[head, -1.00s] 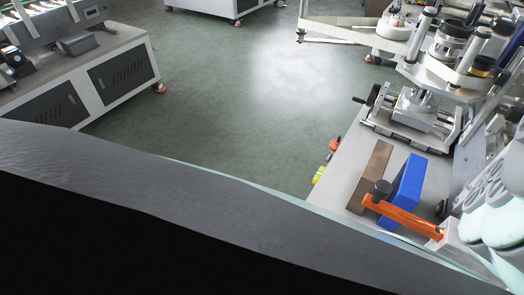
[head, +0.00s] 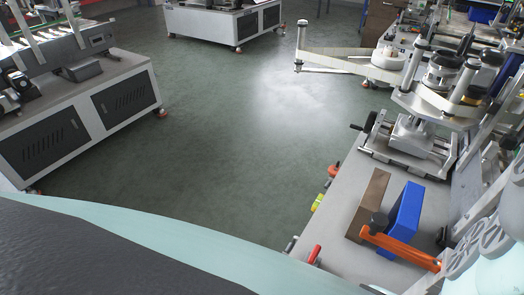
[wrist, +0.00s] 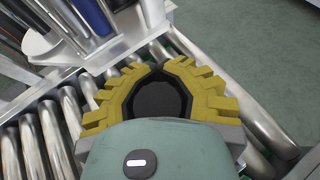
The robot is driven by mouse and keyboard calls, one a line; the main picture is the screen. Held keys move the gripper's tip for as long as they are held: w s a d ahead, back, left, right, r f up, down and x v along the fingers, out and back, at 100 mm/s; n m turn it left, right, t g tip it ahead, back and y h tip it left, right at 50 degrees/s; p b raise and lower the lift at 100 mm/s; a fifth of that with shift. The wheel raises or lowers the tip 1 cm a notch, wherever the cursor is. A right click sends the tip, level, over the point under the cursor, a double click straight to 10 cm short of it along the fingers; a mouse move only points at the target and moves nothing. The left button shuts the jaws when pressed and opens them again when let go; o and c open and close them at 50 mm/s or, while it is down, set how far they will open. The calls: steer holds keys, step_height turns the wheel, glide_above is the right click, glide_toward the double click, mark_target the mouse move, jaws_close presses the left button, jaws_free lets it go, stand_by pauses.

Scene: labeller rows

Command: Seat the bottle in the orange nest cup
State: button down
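In the wrist view, my gripper (wrist: 157,70) has yellow stepped fingers with black inner pads. They curve around a dark round thing (wrist: 158,98), which looks like the top of the bottle seen end-on. The pads appear to touch it on both sides; the rest of its body is hidden. My gripper is above a roller conveyor (wrist: 50,135). No orange nest cup can be made out in either view. My gripper and the bottle are not in the head view.
In the head view, a grey machine bench (head: 345,225) at right carries an orange bar (head: 400,248), a blue block (head: 402,218), a brown block (head: 369,203) and a labelling machine (head: 420,130). A grey cabinet (head: 85,125) stands at left. Green floor (head: 230,120) between is clear.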

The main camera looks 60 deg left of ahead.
steer(key=shift+s+a, duration=0.2)
steer(key=shift+a, duration=0.2)
steer(key=s+a+f+p, duration=0.2)
steer(key=a+f+p, duration=0.2)
steer(key=a, duration=0.6)
steer(key=shift+s+f, duration=0.2)
steer(key=shift+f, duration=0.15)
steer(key=shift+f, duration=0.15)
steer(key=c, duration=1.1)
jaws_free()
